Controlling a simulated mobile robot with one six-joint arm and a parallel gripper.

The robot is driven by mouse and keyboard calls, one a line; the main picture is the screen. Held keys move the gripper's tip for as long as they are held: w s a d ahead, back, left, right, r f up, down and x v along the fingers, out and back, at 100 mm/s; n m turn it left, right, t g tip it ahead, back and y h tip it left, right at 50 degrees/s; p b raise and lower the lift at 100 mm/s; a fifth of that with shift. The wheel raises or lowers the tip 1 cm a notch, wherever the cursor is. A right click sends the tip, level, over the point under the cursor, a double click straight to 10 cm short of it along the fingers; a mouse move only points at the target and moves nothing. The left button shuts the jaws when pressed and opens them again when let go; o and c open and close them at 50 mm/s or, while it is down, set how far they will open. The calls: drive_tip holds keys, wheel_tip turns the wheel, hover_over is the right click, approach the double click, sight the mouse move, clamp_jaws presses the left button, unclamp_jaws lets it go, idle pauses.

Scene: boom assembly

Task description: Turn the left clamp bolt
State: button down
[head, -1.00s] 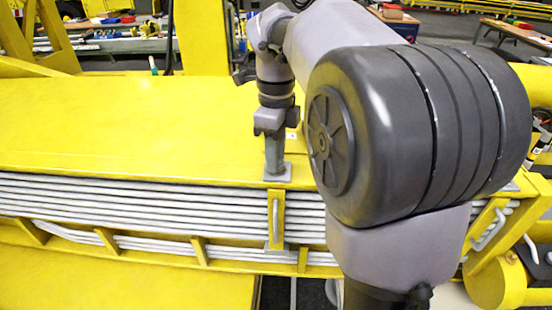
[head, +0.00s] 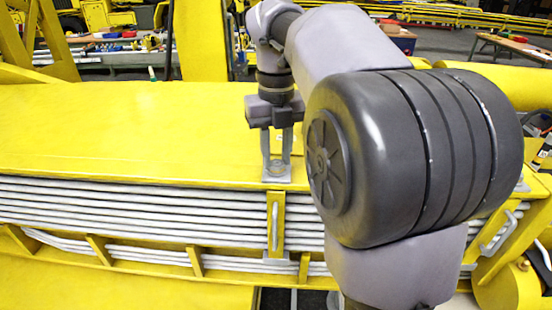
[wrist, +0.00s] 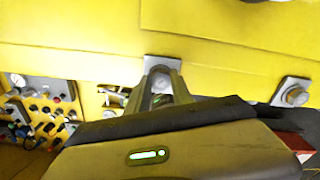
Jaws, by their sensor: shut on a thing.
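The left clamp bolt (head: 277,167) stands on a small grey plate (head: 271,179) at the front edge of the yellow boom's top. My gripper (head: 277,163) points straight down over it, with one finger on each side of the bolt head, shut on it. In the wrist view my gripper (wrist: 161,88) reaches to the same grey plate (wrist: 163,62). The bolt head is mostly hidden there between the fingers.
A second clamp bolt (wrist: 296,95) sits on its own plate to the right in the wrist view. Below the left plate is a yellow clamp bar with a grey handle (head: 275,226), across several grey lines (head: 120,205). The yellow boom top (head: 110,130) is clear to the left.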

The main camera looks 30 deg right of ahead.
drive_tip(key=m+b, duration=0.1)
drive_tip(key=m, duration=0.2)
drive_tip(key=shift+d+m+b, duration=0.1)
drive_tip(key=shift+m+b, duration=0.3)
drive_tip(key=m+b, duration=0.2)
drive_tip(key=shift+f+m, duration=0.2)
drive_tip(key=shift+m, duration=0.1)
drive_tip(key=m+b, duration=0.2)
drive_tip(key=b, duration=0.2)
drive_tip(key=shift+s+r+m+b, duration=0.1)
drive_tip(key=shift+r+m+b, duration=0.05)
drive_tip(key=shift+m+b, duration=0.55)
drive_tip(key=shift+r, duration=0.1)
drive_tip(key=c, duration=1.1)
unclamp_jaws()
